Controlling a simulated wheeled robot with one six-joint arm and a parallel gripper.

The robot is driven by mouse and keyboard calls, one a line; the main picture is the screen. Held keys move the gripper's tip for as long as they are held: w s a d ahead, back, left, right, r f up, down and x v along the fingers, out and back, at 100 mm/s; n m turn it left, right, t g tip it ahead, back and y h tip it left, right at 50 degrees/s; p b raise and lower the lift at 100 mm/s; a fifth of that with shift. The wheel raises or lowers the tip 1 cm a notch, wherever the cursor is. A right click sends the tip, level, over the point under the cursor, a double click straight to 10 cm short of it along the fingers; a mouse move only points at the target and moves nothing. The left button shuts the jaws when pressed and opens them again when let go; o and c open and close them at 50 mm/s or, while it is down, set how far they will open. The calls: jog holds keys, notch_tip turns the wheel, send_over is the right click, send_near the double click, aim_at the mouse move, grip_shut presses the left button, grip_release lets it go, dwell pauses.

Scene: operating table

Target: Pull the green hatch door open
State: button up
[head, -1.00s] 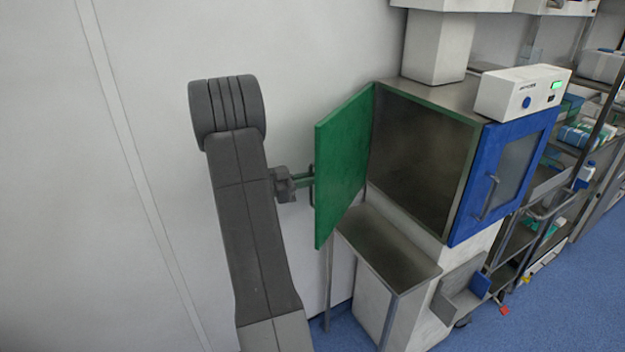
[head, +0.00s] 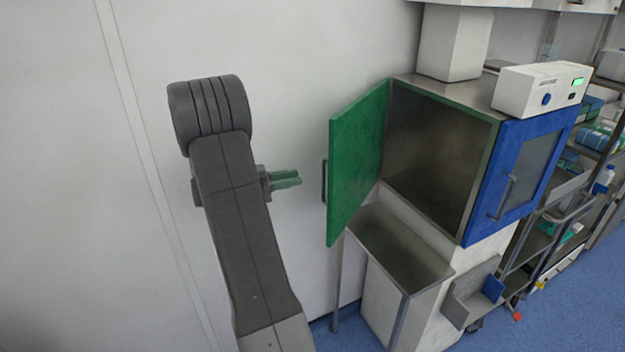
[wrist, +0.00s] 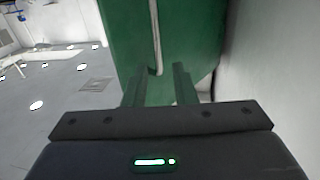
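The green hatch door (head: 357,160) stands swung open to the left of the cabinet, and the cabinet's dark inside shows. Its grey bar handle (head: 324,181) is on the door's left edge. My gripper (head: 299,178) is left of the handle, apart from it, with its two green fingers pointing at the door. In the wrist view the fingers (wrist: 160,84) are spread with nothing between them, and the green door (wrist: 185,40) with its pale handle (wrist: 156,35) lies beyond the tips.
The blue door (head: 522,172) on the cabinet's right side is shut. A metal shelf (head: 400,245) juts out below the hatch opening. A white control box (head: 540,88) sits on top. The white wall (head: 290,60) is close behind my arm.

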jog(key=v, duration=0.4)
jog(key=shift+a+b, duration=0.2)
jog(key=shift+b, duration=0.1)
jog(key=shift+d, duration=0.15)
jog(key=p, duration=0.3)
send_over(323, 196)
jog(key=shift+w+a, duration=0.25)
jog(key=shift+w, duration=0.15)
jog(key=shift+d, duration=0.2)
jog(key=shift+d+f, duration=0.1)
jog(key=shift+s, duration=0.1)
